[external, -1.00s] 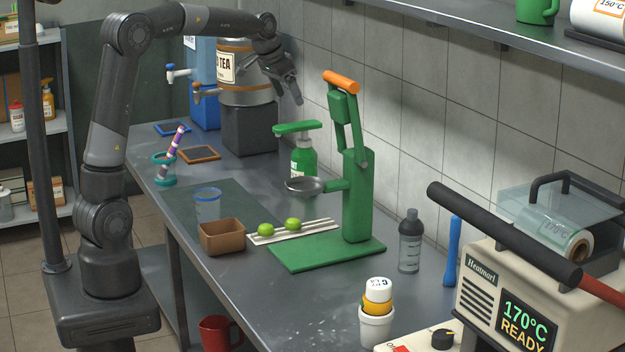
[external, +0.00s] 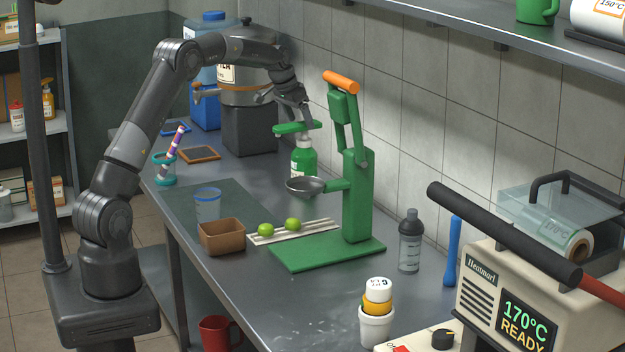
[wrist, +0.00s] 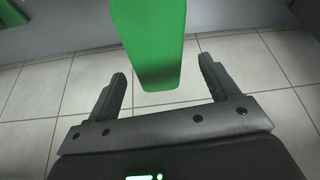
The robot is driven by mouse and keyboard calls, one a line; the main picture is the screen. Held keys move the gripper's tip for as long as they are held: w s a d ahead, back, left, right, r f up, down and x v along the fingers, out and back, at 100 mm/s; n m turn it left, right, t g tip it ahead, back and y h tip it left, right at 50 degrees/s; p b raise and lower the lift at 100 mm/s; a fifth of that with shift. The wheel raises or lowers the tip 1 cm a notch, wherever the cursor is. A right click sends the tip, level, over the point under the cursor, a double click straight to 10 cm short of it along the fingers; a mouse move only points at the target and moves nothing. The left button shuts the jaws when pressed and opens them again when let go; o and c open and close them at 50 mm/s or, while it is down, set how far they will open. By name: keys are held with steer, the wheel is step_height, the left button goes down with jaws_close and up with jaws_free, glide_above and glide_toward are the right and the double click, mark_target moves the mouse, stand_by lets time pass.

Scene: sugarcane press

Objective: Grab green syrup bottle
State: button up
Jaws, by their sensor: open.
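The green syrup bottle (external: 303,164) stands upright on the counter behind the green press, with a wide green pump head (external: 297,128) on top. My gripper (external: 305,122) is at the height of the pump head, beside or behind it; I cannot tell if they touch. In the wrist view my gripper (wrist: 165,85) is open, its two fingers apart. A green flat part, apparently the pump head (wrist: 150,45), reaches down between the fingertips. The lower bottle is partly hidden by the press's round cup.
The green press (external: 358,195) with its orange handle (external: 340,82) stands just right of the bottle. The metal tea urn (external: 248,85) stands behind left. Limes (external: 292,224), a brown box (external: 222,237) and a clear cup (external: 207,204) lie nearer. The tiled wall is close behind.

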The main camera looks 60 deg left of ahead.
mark_target(306, 134)
steer(key=x, duration=0.6)
steer(key=shift+d+f, duration=0.1)
steer(key=shift+f, duration=0.25)
steer(key=shift+c, duration=0.6)
jaws_close()
steer(key=shift+w+r, duration=0.1)
steer(key=shift+r, duration=0.05)
